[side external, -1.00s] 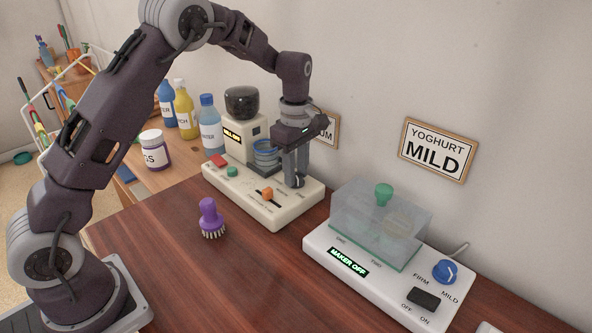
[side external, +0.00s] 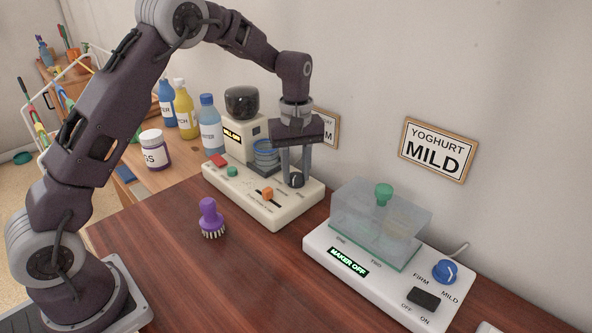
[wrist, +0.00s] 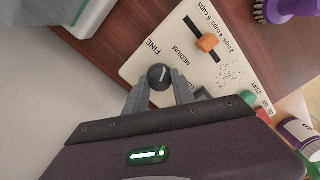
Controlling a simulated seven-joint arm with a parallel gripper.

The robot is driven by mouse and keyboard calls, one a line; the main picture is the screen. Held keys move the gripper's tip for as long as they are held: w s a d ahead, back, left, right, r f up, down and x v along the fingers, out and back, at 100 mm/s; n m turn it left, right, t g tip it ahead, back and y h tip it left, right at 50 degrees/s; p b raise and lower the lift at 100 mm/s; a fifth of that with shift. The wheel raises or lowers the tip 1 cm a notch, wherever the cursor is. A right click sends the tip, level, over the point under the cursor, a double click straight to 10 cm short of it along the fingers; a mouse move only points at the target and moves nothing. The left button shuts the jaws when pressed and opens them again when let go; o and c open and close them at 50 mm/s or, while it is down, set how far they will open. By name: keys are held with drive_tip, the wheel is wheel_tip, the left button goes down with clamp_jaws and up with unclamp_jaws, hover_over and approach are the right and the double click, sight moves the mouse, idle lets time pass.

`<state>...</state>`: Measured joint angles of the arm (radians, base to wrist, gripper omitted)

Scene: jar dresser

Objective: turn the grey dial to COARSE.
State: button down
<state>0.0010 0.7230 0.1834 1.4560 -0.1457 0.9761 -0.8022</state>
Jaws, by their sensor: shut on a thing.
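The dark grey dial (side external: 296,180) stands at the right end of the cream miller base (side external: 285,212). In the wrist view the dial (wrist: 159,77) sits between my fingertips, with FINE and MEDIUM printed beside it. A third label, starting with C, is partly hidden by a finger. A pale mark on the dial points up and right in the wrist view, roughly towards MEDIUM; its exact setting is hard to tell. My gripper (side external: 296,182) points down and is shut on the dial. It also shows in the wrist view (wrist: 160,82).
An orange slider (side external: 267,193), a green button (side external: 232,171) and a red button (side external: 217,160) share the miller base. A purple brush (side external: 210,214) stands in front. The yoghurt maker (side external: 345,270) is to the right. Bottles (side external: 210,130) stand behind left.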

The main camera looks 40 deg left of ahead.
drive_tip(key=m, duration=0.4)
drive_tip(key=shift+m, duration=0.3)
drive_tip(key=m, duration=0.3)
drive_tip(key=shift+m, duration=0.3)
drive_tip(key=m, duration=0.4)
drive_tip(key=shift+r, duration=0.1)
drive_tip(key=shift+m, duration=2.2)
drive_tip(key=c, duration=1.1)
unclamp_jaws()
drive_tip(key=shift+o, duration=0.2)
